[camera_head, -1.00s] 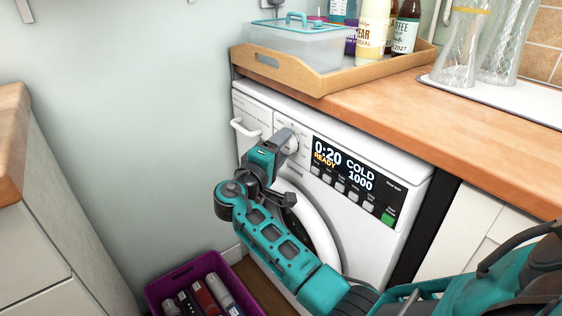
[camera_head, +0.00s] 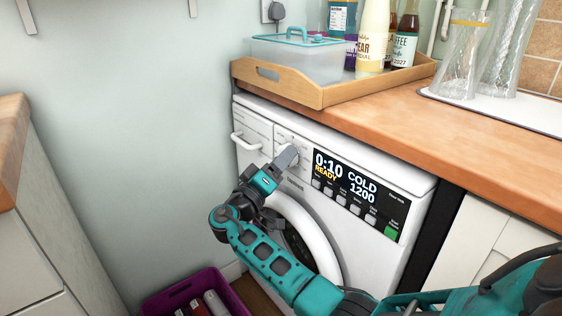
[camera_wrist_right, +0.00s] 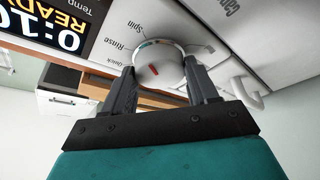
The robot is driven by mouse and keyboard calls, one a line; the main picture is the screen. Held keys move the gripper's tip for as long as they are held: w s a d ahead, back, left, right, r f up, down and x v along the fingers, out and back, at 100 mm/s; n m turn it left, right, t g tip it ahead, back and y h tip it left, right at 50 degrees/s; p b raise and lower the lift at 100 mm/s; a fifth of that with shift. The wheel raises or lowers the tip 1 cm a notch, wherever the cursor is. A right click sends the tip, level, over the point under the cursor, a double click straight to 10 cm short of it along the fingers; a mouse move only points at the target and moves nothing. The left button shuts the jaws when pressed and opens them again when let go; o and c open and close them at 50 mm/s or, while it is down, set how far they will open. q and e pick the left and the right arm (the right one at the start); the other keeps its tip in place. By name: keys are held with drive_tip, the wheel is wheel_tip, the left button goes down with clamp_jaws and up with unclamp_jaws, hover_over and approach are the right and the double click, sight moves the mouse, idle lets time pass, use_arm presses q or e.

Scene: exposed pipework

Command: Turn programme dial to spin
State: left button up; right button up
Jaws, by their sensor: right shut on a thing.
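The programme dial (camera_wrist_right: 160,66) is a round white knob with a red mark on its face, clear in the right wrist view. My right gripper (camera_wrist_right: 162,88) has one finger on each side of it and is shut on it. Labels reading Spin, Rinse and Quick stand beside the dial. The machine's display (camera_head: 345,177) reads 0:10, READY, COLD and 1200. My left gripper is not in view.
A wooden worktop (camera_head: 475,120) lies above the machine, with a wooden tray (camera_head: 315,97) holding a clear box and bottles. Glass carafes (camera_head: 463,55) stand to the right. A purple crate (camera_head: 175,298) is on the floor at lower left. A drawer handle (camera_head: 245,142) is left of the gripper.

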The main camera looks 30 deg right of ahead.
idle(0.3)
drive_tip(key=o, duration=1.1)
drive_tip(key=shift+c, duration=0.2)
drive_tip(key=shift+a, duration=0.1)
drive_tip(key=v, duration=1.3)
